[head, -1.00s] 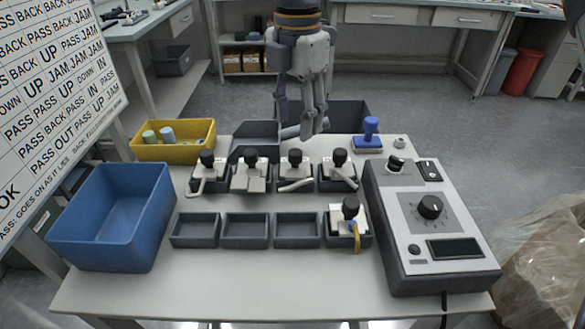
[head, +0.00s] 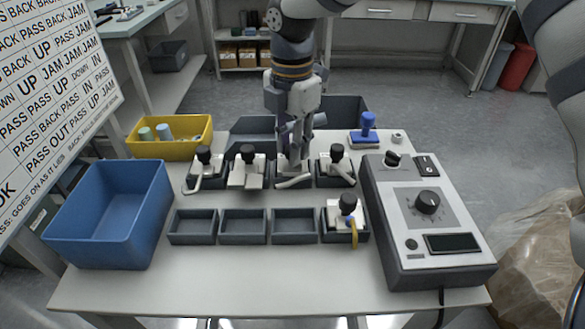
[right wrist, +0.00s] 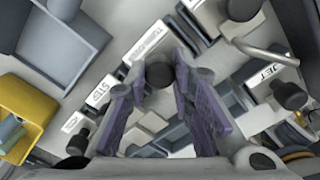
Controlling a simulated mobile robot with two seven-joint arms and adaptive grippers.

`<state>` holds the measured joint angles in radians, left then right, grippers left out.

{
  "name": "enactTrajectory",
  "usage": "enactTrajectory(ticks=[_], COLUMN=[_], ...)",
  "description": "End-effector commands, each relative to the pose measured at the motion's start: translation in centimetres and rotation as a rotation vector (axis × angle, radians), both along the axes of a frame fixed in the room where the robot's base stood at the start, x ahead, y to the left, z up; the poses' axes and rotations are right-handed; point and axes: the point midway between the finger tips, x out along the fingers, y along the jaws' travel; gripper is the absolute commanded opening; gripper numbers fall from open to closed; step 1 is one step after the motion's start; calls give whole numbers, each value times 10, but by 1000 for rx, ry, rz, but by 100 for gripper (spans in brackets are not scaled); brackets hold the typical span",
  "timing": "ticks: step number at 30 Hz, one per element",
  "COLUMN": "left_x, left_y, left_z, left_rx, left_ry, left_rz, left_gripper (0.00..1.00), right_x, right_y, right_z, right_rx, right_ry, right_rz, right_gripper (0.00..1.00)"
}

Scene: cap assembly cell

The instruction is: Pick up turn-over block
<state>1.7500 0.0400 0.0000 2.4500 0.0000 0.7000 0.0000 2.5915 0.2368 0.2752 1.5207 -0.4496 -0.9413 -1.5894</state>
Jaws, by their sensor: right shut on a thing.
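Several pale blocks with black knobs stand in a back row of dark trays. My right gripper (head: 294,165) is over the third block (head: 293,183) from the left and is shut on it; the fingers hide its knob in the head view. The block's base still shows at its tray. In the right wrist view my purple fingers (right wrist: 160,105) stand on both sides of a dark knob (right wrist: 160,72), beside a label that seems to read "TURN OVER" (right wrist: 148,40). My left gripper is not in view.
Three empty trays (head: 244,238) and one tray with a knobbed block and yellow hook (head: 347,212) form the front row. A blue bin (head: 110,235) stands left, a yellow bin (head: 190,150) behind it, a control box (head: 430,265) right, and a blue stamp (head: 368,125) at the back.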

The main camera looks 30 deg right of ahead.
Motion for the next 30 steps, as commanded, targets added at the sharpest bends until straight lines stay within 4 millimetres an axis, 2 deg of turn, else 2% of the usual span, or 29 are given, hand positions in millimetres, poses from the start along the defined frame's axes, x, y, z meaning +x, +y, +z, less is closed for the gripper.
enactTrajectory(ticks=[8, 11, 13, 18, 20, 24, 30], left_x=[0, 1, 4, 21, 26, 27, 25], left_y=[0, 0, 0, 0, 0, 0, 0], left_z=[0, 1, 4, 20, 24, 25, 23], left_rx=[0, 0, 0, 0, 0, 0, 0], left_ry=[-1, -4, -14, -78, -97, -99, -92], left_rz=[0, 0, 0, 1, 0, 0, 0], left_gripper=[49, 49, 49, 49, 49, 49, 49], right_x=[1, 1, -3, -41, -56, -93, -125], right_y=[0, 0, 1, 13, 17, 29, 40], right_z=[7, 23, 40, 92, 106, 115, 125], right_rx=[0, 0, 1, 1, -1, 0, 6], right_ry=[-3, -5, -8, -20, -19, -6, 6], right_rz=[-1, -1, 0, 1, 3, 2, 3], right_gripper=[0, 0, 0, 0, 0, 0, 0])
